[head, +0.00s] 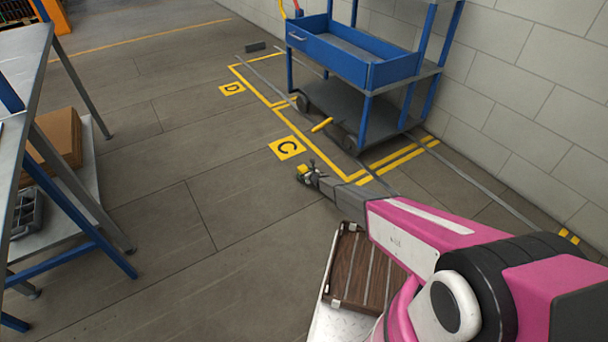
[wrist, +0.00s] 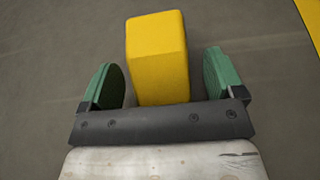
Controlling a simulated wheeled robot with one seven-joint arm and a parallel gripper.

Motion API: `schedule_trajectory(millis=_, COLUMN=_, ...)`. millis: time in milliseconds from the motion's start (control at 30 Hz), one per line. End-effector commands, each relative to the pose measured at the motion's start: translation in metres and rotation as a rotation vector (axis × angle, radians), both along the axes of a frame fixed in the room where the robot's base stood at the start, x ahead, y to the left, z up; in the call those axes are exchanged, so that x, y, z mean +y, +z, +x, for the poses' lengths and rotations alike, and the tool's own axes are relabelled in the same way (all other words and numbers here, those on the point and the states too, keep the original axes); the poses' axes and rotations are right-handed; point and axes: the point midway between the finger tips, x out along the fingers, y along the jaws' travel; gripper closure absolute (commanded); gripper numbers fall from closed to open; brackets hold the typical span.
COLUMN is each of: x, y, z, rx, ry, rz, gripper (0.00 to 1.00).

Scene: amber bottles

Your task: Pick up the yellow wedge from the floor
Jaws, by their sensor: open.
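The yellow wedge (wrist: 158,55) is a block in the wrist view, between the two green finger pads of my gripper (wrist: 163,80). A gap shows on each side of it, so the pads do not touch it. My gripper is open around it. In the head view my gripper (head: 309,175) is low over the floor beside the C marking, and a small bit of the yellow wedge (head: 302,169) shows at its tip. The wedge's lower part is hidden in both views.
A blue cart (head: 343,55) stands by the wall inside yellow floor lines. A small yellow piece (head: 321,125) lies near its wheel. Yellow C (head: 287,148) and D (head: 232,88) markings are on the floor. A workbench (head: 70,190) stands left; the floor between is clear.

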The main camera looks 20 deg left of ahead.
Motion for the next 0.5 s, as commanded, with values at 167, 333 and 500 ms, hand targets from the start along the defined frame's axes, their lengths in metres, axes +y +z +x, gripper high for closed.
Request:
schedule_trajectory(millis=167, x=0.0117, y=-0.0067, z=0.0101, rx=0.000, ry=0.000, rz=0.000, gripper=0.13)
schedule_trajectory(millis=333, x=0.0113, y=-0.0060, z=0.0094, rx=0.000, ry=0.000, rz=0.000, gripper=0.13)
schedule_trajectory(millis=500, x=0.0113, y=-0.0060, z=0.0093, rx=0.000, ry=0.000, rz=0.000, gripper=0.65)
